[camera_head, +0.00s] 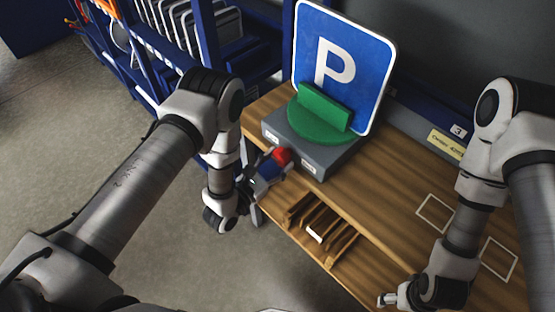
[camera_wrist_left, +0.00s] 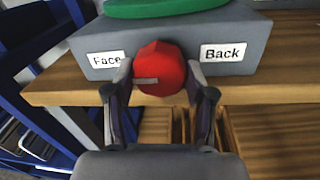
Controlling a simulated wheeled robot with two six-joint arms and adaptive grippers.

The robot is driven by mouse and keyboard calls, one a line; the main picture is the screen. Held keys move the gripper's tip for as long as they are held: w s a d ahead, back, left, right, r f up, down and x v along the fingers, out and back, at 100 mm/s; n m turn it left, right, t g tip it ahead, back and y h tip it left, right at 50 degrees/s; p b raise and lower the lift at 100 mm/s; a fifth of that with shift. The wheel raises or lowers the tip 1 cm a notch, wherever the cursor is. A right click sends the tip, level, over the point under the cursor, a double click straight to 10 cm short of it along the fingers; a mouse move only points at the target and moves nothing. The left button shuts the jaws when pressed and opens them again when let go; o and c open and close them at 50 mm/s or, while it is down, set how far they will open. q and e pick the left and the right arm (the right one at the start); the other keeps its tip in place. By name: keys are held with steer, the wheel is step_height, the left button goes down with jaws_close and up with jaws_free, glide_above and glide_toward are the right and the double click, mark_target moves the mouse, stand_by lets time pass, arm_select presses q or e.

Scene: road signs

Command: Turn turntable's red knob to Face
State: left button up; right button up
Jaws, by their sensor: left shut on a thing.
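The red knob (camera_head: 282,156) is on the front of the grey turntable box (camera_head: 308,150). In the left wrist view the knob (camera_wrist_left: 160,68) sits between a "Face" label (camera_wrist_left: 105,59) on the left and a "Back" label (camera_wrist_left: 223,52) on the right. A grey bar on the knob lies nearly level, left of its centre. My left gripper (camera_wrist_left: 160,80) is shut on the knob, one finger on each side. A blue sign with a white P (camera_head: 345,65) stands upright in the green holder (camera_head: 322,112) on the turntable. My right gripper (camera_head: 388,299) is low over the bench, away from the turntable.
The wooden bench (camera_head: 395,215) has white outlined squares (camera_head: 435,213) at right, clear of objects. A slotted wooden rack (camera_head: 318,232) is below the bench's front edge. A blue rack (camera_head: 205,40) with sign plates stands behind left.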

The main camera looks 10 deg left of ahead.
arm_select(q)
steer(key=o, duration=1.2)
steer(key=shift+c, duration=0.2)
step_height(320, 180, up, 10)
